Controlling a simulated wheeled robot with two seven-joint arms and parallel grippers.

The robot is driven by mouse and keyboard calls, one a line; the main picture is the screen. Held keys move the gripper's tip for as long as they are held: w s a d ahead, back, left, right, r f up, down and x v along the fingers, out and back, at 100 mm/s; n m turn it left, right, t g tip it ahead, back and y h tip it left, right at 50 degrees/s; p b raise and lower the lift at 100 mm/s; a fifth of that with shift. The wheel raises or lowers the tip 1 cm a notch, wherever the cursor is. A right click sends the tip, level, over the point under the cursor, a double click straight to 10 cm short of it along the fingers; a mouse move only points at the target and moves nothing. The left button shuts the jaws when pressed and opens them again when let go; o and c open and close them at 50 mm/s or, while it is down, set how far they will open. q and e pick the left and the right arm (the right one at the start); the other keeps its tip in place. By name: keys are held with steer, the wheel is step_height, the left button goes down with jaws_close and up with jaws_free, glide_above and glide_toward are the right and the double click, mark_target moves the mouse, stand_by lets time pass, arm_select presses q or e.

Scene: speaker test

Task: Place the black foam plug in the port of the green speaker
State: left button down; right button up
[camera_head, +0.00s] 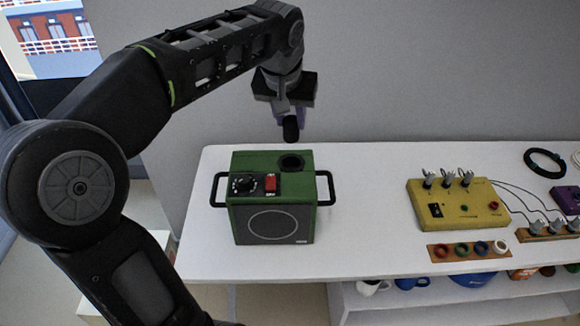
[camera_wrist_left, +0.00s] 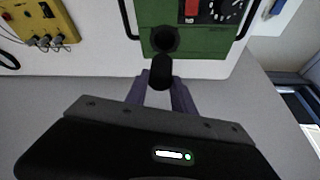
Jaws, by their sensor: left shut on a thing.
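The green speaker (camera_head: 240,190) stands upright on the white table, with black side handles, a dial and a red switch on top. Its round dark port (camera_head: 291,162) is in the top face near the back and looks empty. My left gripper (camera_head: 290,118) is shut on the black foam plug (camera_head: 291,129) and holds it above and behind the port, apart from the speaker. In the left wrist view the plug (camera_wrist_left: 161,72) sits between the fingertips, just below the port (camera_wrist_left: 164,39) in the picture. My right gripper is not in view.
A yellow box (camera_head: 458,212) with knobs and wires stands to the right on the white table (camera_head: 365,200). A wooden strip with coloured rings (camera_head: 468,250) lies in front of it. A black cable coil (camera_head: 545,162) lies at the back right. The table between speaker and yellow box is clear.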

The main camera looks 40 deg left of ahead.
mark_target(290, 134)
arm_select(q)
step_height(290, 134, down, 6)
stand_by(0.4)
steer(key=shift+f, duration=1.85)
steer(key=shift+f, duration=0.25)
steer(key=c, duration=1.1)
jaws_free()
steer(key=shift+r, duration=0.1)
steer(key=shift+o, duration=0.2)
steer(key=shift+r, duration=0.3)
steer(key=v, duration=1.1)
steer(key=shift+r, duration=0.35)
